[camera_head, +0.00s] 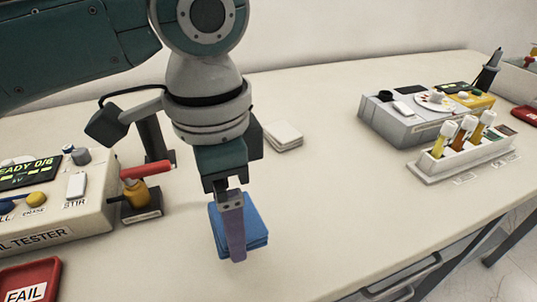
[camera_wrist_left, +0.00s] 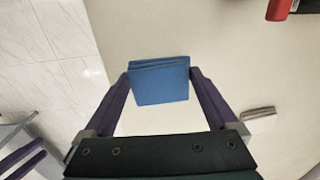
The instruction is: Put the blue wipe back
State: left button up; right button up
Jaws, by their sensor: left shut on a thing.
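The blue wipe (camera_head: 255,228) is a folded, layered square cloth at the middle of the table, near its front. My left gripper (camera_head: 234,255) points down at it and is shut on it. In the left wrist view the wipe (camera_wrist_left: 160,82) sits between the two purple fingertips, one at each side edge. One finger hides part of the wipe in the head view. I cannot tell whether the wipe touches the table. Purple finger-like bars, seemingly my right gripper (camera_wrist_left: 20,158), show at the lower left of the wrist view, cut off by the edge.
A pale folded wipe stack (camera_head: 283,135) lies behind my left gripper. The tester box (camera_head: 80,205), a small bottle on a black stand (camera_head: 140,200) and a red FAIL tray (camera_head: 30,280) are left. A vial rack (camera_head: 462,155) and grey device (camera_head: 400,120) stand right. The table between is clear.

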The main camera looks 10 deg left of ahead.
pick_arm(q)
jog(key=shift+f+b, duration=0.4)
jog(key=shift+f, duration=1.85)
jog(key=shift+f, duration=0.1)
jog(key=o, duration=0.8)
jog(key=shift+o, duration=0.2)
notch_tip(320, 180, up, 12)
jog(key=shift+r+p, duration=0.1)
jog(key=shift+p, duration=0.9)
jog(key=s+d+f+n+h, duration=0.1)
jog(key=s+f, duration=0.1)
jog(key=s+d+f+n+t+h, duration=0.1)
jog(key=s+d+f, duration=0.1)
jog(key=s, duration=0.1)
jog(key=s+d+f+n+t+h, duration=0.1)
jog(key=s, duration=0.2)
jog(key=shift+d+f, duration=0.2)
jog(key=shift+f, duration=0.2)
jog(key=s+a+n+y, duration=0.1)
jog(key=s+a+n, duration=0.1)
jog(key=a, duration=0.2)
jog(key=s+a+f+n+t+y, duration=0.1)
jog(key=s+a+n, duration=0.1)
jog(key=s+a, duration=0.1)
jog(key=s+a+n, duration=0.2)
jog(key=s+a, duration=0.1)
jog(key=a, duration=0.2)
jog(key=shift+f+t+y, duration=0.2)
jog(key=shift+t+y, duration=0.1)
jog(key=shift+y, duration=0.1)
